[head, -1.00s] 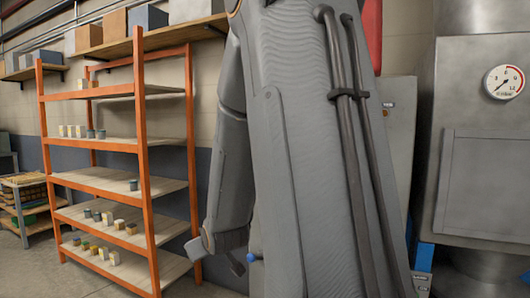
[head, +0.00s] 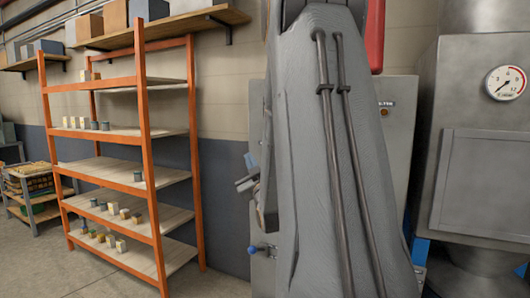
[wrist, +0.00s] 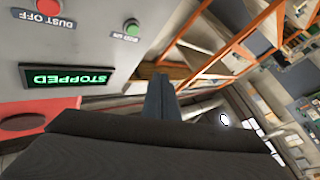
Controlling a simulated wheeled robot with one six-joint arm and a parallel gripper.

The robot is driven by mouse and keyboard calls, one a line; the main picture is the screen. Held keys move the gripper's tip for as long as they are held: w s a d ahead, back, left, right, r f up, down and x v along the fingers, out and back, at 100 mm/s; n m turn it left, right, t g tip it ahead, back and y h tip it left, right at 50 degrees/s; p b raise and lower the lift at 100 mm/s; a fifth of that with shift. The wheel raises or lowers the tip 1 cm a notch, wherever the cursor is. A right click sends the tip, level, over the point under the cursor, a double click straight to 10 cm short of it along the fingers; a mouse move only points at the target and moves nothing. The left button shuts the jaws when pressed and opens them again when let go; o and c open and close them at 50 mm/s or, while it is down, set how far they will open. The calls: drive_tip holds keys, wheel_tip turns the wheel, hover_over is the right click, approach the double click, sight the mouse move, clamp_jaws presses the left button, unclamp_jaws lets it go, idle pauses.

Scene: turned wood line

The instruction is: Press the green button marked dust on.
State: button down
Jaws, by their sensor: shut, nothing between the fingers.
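The green button (wrist: 131,27) sits on a grey panel (wrist: 100,50) in the wrist view, with its label upside down beneath it. My gripper (wrist: 162,82) is shut and empty, its fingers below and right of the green button in the picture. I see a gap in the picture between fingers and button, but cannot tell the depth. A red button (wrist: 49,8) marked dust off is left of the green one. A display (wrist: 66,76) on the panel reads STOPPED in green. In the head view my own arm covers the middle, and I cannot make out the green button there.
An orange shelf rack (head: 148,150) with small blocks and pots stands at left. A grey cabinet (head: 398,135) is partly behind my arm. A metal machine with a gauge (head: 505,82) stands at right. Open floor (head: 95,268) lies in front of the rack.

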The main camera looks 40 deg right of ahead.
drive_tip(key=shift+d, duration=0.1)
drive_tip(key=w+d, duration=0.3)
drive_tip(key=d, duration=0.5)
drive_tip(key=shift+w, duration=0.2)
idle(2.0)
drive_tip(key=shift+w+d, duration=0.2)
drive_tip(key=shift+d, duration=0.15)
drive_tip(key=shift+w+d+b, duration=0.15)
drive_tip(key=shift+d+b, duration=0.15)
drive_tip(key=shift+b, duration=0.05)
idle(0.6)
drive_tip(key=shift+a, duration=0.1)
drive_tip(key=shift+s+a, duration=0.35)
drive_tip(key=shift+a, duration=0.25)
drive_tip(key=shift+a, duration=0.1)
